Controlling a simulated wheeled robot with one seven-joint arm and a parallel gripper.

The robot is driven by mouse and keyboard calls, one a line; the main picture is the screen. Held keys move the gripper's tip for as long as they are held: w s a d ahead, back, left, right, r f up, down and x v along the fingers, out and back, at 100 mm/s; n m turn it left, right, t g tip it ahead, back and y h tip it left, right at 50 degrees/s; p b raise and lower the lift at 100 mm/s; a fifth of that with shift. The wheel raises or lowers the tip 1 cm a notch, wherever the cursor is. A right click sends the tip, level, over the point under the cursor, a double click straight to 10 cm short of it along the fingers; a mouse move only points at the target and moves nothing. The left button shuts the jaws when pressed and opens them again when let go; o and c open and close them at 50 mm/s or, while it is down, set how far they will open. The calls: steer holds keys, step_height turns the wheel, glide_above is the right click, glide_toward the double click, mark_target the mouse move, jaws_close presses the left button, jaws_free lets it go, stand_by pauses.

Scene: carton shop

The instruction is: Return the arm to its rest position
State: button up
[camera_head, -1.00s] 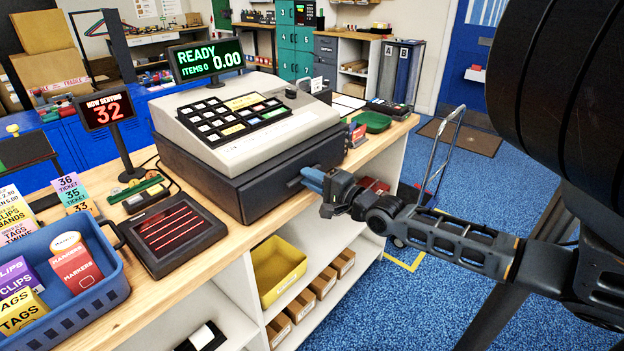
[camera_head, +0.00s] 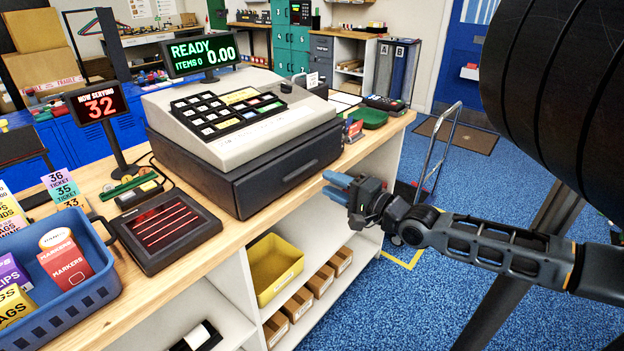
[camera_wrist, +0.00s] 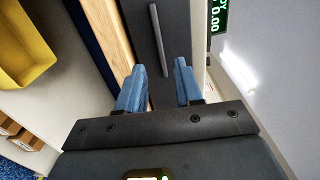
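My gripper (camera_head: 338,187) has blue fingers and is in front of the counter, to the right of the cash register's drawer, apart from it. In the wrist view my gripper (camera_wrist: 158,85) has its two fingers spread with nothing between them. The grey drawer front with its long handle (camera_wrist: 159,40) shows beyond the fingertips. The cash register (camera_head: 240,120) stands on the wooden counter with its dark drawer (camera_head: 280,180) closed. My arm stretches from the right edge toward the counter.
A blue basket (camera_head: 70,308) of boxes, a barcode scanner plate (camera_head: 165,232) and a ticket display (camera_head: 98,103) stand on the counter. A yellow bin (camera_head: 272,285) and several small cartons sit on the shelf below. A hand truck (camera_head: 436,155) stands behind my arm. Blue floor is open at right.

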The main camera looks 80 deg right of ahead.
steer(key=s+a+f+n+y, duration=0.1)
steer(key=a+f+n+y, duration=0.15)
steer(key=a+n, duration=0.65)
steer(key=a+f+n+y, duration=0.1)
steer(key=a+n+y, duration=0.35)
steer(key=a, duration=0.95)
steer(key=s+a+r+n+y, duration=0.1)
steer(key=a+r+n, duration=0.1)
steer(key=a+n, duration=0.3)
steer(key=s+a+r+n+y, duration=0.1)
steer(key=a+n, duration=0.5)
steer(key=a, duration=0.6)
step_height(320, 180, up, 2)
steer(key=shift+s+r+y, duration=0.2)
steer(key=shift+s+y, duration=0.1)
steer(key=shift+s, duration=0.2)
steer(key=shift+d, duration=0.15)
